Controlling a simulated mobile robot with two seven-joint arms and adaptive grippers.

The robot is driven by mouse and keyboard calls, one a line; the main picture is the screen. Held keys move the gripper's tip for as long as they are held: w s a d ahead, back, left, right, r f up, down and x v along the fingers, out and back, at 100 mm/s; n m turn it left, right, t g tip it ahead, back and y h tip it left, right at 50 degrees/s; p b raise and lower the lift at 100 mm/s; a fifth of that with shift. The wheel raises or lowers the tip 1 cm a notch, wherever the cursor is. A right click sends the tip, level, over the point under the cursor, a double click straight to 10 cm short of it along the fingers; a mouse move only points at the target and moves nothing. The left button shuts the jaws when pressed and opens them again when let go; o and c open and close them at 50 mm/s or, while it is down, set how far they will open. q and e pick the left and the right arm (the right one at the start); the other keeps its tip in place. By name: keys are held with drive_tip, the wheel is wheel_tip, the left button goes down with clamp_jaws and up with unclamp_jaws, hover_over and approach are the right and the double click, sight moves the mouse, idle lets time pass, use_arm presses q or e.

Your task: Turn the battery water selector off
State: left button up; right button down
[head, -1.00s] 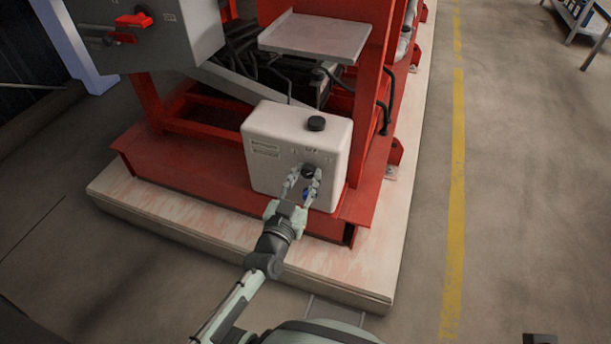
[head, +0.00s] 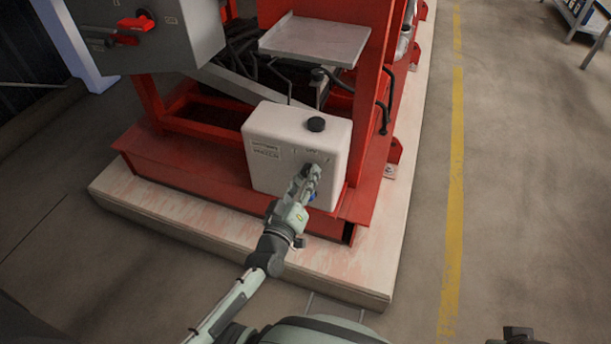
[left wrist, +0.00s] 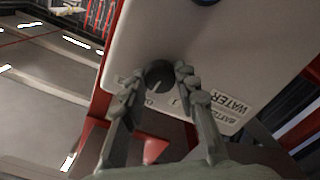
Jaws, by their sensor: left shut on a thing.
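The battery water box (head: 262,178) is white with a black cap on top and stands on the red frame. Its black selector knob (left wrist: 159,73) is on the front face, with markings beside it; the label reading "WATER" shows upside down in the left wrist view. My left gripper (left wrist: 156,76) is shut on the knob, one finger on each side. In the head view my left gripper (head: 308,172) hides most of the knob. The knob's pointing direction is hard to make out.
The red frame (head: 365,180) rises behind and to the right. A grey panel with a red handle (head: 137,22) is at upper left. Open floor (head: 530,180) lies to the right.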

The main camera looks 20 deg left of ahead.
use_arm(q)
drive_tip(key=shift+n, duration=0.6)
drive_tip(key=shift+w+r, duration=0.1)
drive_tip(key=o, duration=1.2)
drive_tip(key=shift+c, duration=0.2)
wheel_tip(320, 180, up, 10)
drive_tip(key=shift+f, duration=0.1)
